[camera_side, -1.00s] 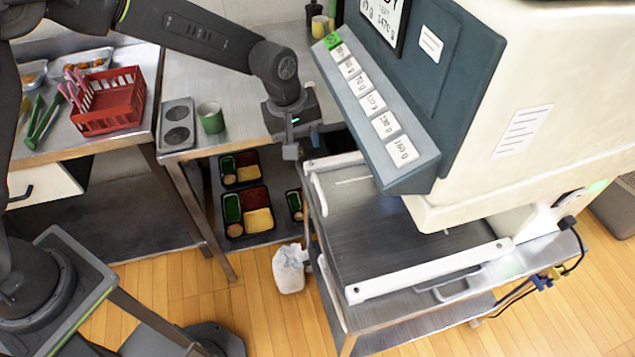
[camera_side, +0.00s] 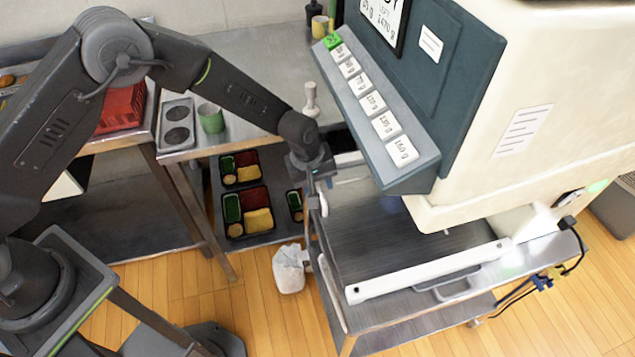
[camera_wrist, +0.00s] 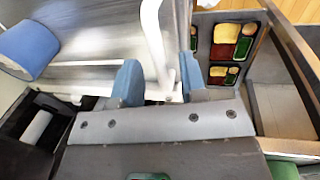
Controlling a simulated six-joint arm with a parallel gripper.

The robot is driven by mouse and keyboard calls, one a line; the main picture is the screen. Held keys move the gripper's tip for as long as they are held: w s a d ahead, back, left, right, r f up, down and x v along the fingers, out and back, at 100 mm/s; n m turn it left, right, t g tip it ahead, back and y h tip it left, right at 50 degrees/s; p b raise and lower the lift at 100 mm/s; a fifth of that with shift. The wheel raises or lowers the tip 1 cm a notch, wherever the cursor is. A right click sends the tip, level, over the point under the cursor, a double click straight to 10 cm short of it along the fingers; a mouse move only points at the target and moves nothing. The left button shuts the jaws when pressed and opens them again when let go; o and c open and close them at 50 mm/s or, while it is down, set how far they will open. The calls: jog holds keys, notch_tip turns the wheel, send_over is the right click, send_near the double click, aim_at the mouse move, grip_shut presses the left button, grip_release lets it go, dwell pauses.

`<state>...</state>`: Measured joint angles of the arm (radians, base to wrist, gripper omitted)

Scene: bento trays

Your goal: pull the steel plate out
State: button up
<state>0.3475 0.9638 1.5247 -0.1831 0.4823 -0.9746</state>
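The steel plate (camera_side: 400,245) is a flat grey brushed sheet lying under the big machine on the cart; its far part is hidden beneath the machine. It also seems to show as the pale metal surface in the wrist view (camera_wrist: 100,35). A white bar handle (camera_side: 323,206) stands at its left end. My gripper (camera_side: 321,188) is right at this handle, pointing down. In the wrist view, my gripper's two blue-grey fingers (camera_wrist: 160,80) are apart, with the white handle (camera_wrist: 152,35) running between them. I see gaps beside the bar, so no firm grip shows.
The machine with a row of buttons (camera_side: 375,105) overhangs the plate closely. A white rail (camera_side: 430,272) borders the front. Black food trays (camera_side: 247,213) sit on a low shelf to the left, near a white bag (camera_side: 289,268). A green cup (camera_side: 210,118) stands on the counter.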

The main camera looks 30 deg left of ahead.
jog(key=shift+f, duration=0.2)
grip_shut()
dwell(0.3)
